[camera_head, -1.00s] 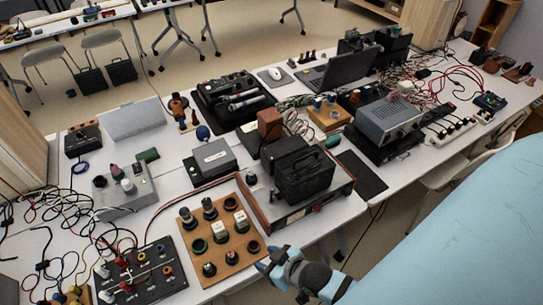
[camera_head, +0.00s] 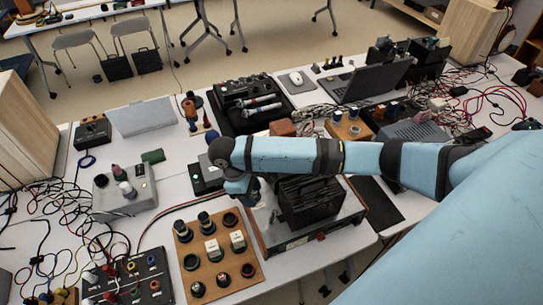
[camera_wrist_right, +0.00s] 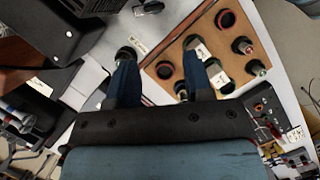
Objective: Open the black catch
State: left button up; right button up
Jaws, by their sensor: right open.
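I cannot pick out a black catch with certainty in either view. A black ribbed case with a handle (camera_head: 309,203) stands on a flat grey unit (camera_head: 341,227) in the middle of the table. My right gripper (camera_head: 243,188) hangs just left of the case in the head view, its fingers largely hidden. In the right wrist view, my right gripper (camera_wrist_right: 160,70) is open, with two blue fingers apart and nothing between them. A dark body (camera_wrist_right: 40,28), perhaps the case, fills the upper left there. My left gripper is not in view.
A wooden board with several round knobs (camera_head: 204,279) lies in front of the gripper; it also shows in the right wrist view (camera_wrist_right: 227,45). A black socket panel (camera_head: 128,284) and loose cables lie left. A laptop (camera_head: 370,77) stands behind. A dark mat (camera_head: 376,202) lies right.

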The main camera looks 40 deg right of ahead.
aim_at(272, 217)
jog(key=x, duration=0.4)
jog(key=p+x, duration=0.1)
jog(key=x, duration=0.3)
jog(key=d+x, duration=0.1)
jog(key=x, duration=0.3)
jog(key=shift+s+p, duration=0.1)
jog(key=shift+p, duration=0.3)
jog(key=shift+d+f, duration=0.15)
jog(key=shift+f, duration=0.1)
jog(key=shift+s+f, duration=0.1)
jog(key=shift+f, duration=0.15)
jog(key=c, duration=0.7)
jog(key=shift+o, duration=0.2)
